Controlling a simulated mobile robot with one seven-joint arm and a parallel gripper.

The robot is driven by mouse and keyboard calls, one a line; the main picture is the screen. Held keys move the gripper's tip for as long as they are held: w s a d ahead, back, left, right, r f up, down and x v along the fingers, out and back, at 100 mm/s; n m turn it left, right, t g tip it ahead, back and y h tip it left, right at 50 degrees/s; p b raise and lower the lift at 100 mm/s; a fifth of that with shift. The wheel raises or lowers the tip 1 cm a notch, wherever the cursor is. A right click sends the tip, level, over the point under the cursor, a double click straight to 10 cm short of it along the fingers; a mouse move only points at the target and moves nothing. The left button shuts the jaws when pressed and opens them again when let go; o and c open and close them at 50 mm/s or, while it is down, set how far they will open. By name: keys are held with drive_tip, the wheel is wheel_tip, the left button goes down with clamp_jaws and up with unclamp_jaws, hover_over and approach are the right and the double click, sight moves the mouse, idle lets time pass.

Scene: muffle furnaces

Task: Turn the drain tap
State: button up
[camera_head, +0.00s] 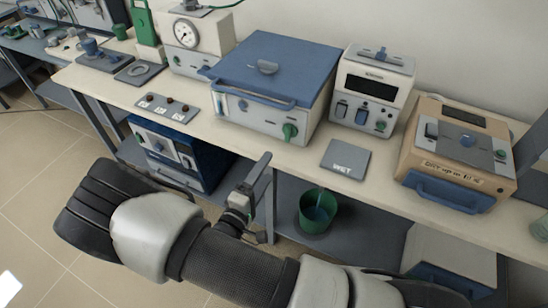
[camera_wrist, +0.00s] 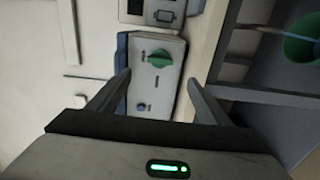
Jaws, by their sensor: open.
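A green tap knob (camera_head: 290,131) sits at the right of the white front of a blue-lidded box (camera_head: 262,125) on the bench. I take this knob for the drain tap, though no label on it can be read. In the wrist view the green knob (camera_wrist: 160,58) shows ahead, between and beyond my fingers, with a small blue knob (camera_wrist: 141,107) on the same panel. My gripper (camera_head: 260,170) is open and empty, in front of and below the bench edge, apart from the knob. One finger largely hides the other in the head view.
A green bucket (camera_head: 318,210) stands on the lower shelf. A grey "WET" plate (camera_head: 345,160) lies on the bench, right of the box. A white instrument (camera_head: 372,92) and a tan unit (camera_head: 460,150) stand further right. A blue unit (camera_head: 170,150) is below the bench.

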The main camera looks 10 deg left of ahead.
drive_tip(key=shift+v, duration=1.4)
drive_tip(key=s+d+r+m+g+h+p, duration=0.25)
drive_tip(key=d+r+m+g+h, duration=0.25)
drive_tip(key=d+r+m+g, duration=0.85)
drive_tip(key=s+d+r+y+p, duration=0.1)
drive_tip(key=s+d+r+y, duration=0.2)
drive_tip(key=r, duration=0.5)
drive_tip(key=s+d+r+t+y+p, duration=0.1)
drive_tip(key=s+d+r+y+p, duration=0.1)
drive_tip(key=r, duration=0.6)
drive_tip(key=s+d+r+t+y+p, duration=0.1)
drive_tip(key=s+d+r+y, duration=0.3)
drive_tip(key=r, duration=0.4)
drive_tip(key=shift+s+d+m+y, duration=0.35)
drive_tip(key=shift+d+y, duration=0.45)
drive_tip(key=shift+d, duration=0.25)
idle(1.8)
